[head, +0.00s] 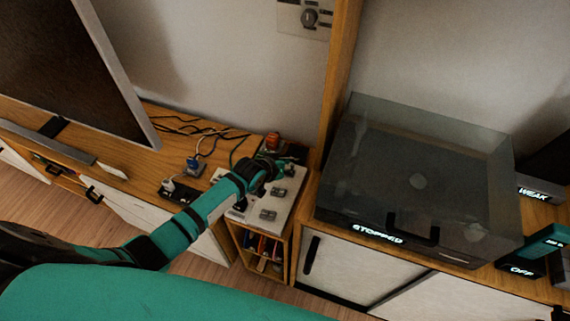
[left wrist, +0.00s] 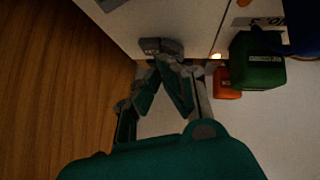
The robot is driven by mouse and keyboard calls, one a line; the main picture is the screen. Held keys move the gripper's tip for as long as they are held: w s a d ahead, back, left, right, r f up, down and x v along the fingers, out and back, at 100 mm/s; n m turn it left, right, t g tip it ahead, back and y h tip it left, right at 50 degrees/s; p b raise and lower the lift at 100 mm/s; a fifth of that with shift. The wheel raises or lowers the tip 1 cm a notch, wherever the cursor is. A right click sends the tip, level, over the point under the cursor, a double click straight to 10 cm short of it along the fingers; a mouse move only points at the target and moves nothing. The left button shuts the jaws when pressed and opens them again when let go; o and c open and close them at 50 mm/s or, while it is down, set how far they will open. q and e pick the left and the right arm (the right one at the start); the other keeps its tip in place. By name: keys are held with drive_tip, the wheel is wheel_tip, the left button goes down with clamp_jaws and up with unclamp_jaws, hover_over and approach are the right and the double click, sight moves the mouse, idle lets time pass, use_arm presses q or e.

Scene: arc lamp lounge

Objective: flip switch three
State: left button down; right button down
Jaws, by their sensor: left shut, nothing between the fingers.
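A pale panel (head: 262,220) with small grey switches, among them one nearer (head: 268,214) and one farther (head: 279,191), sits on the low wooden cabinet. Their numbers cannot be read in the head view. My left gripper (head: 264,172) is over the far end of the panel and partly hides it. In the left wrist view my left gripper (left wrist: 162,58) is shut and empty, its tips close to a pale surface; I cannot tell if they touch it. A label that seems to read "NO. 3" (left wrist: 270,20) lies upside down at upper right. My right gripper is out of view.
A green block (left wrist: 257,62) and an orange block (left wrist: 227,83) are right of the fingers. Cables and a blue plug (head: 195,163) lie left of the panel. A wooden post (head: 340,85) and a clear-lidded box (head: 420,180) marked "STOPPED" stand to the right.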

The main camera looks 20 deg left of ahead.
sight(287, 173)
use_arm(q)
wheel_tip(287, 173, up, 5)
drive_tip(key=p, duration=0.4)
drive_tip(key=shift+p, duration=0.3)
drive_tip(key=s+r, duration=0.6)
drive_tip(key=s, duration=0.1)
drive_tip(key=shift+a, duration=0.15)
